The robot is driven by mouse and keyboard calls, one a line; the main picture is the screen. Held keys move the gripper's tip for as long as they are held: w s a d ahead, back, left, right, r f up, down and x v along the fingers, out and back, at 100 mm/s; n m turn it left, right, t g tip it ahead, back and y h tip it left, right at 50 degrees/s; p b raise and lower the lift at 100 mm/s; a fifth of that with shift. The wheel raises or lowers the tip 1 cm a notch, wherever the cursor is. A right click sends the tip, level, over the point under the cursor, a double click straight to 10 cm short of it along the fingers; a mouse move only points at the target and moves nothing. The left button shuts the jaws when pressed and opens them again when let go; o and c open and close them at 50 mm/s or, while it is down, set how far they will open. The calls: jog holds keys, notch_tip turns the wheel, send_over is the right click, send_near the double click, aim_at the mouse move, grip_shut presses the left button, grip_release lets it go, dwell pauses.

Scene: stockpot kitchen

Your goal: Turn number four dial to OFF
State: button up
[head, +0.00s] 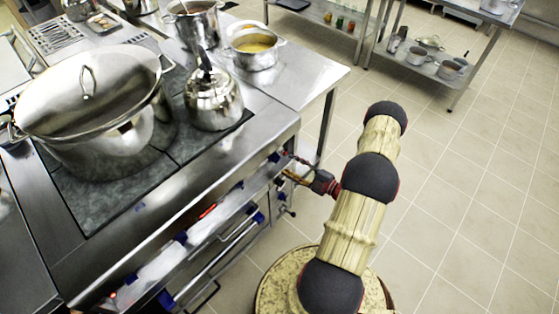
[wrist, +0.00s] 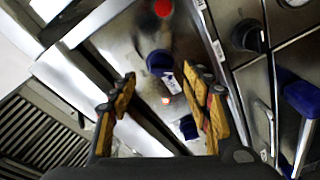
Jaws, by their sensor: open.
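The stove's front panel carries several blue dials. In the wrist view one blue dial (wrist: 159,62) lies ahead, between the lines of my fingers, with a white mark on its edge; another blue dial (wrist: 188,127) is lower, near the right finger. No number is readable, so I cannot tell which is number four. In the head view a blue dial (head: 275,157) is at the panel's right end and another blue dial (head: 181,238) is further left. My gripper (head: 288,167) is at the panel's right end, open and empty. It also shows in the wrist view (wrist: 162,80).
A large lidded pot (head: 95,110) and a kettle (head: 213,100) stand on the stove top. An oven handle (head: 225,250) with blue ends runs below the panel. A red light (wrist: 163,8) glows near the dial. Tiled floor to the right is clear.

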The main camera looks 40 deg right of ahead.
aim_at(276, 158)
jog(key=b+x, duration=0.1)
jog(key=x, duration=0.5)
jog(key=shift+c, duration=1.2)
jog(key=shift+a, duration=0.1)
jog(key=c, duration=0.9)
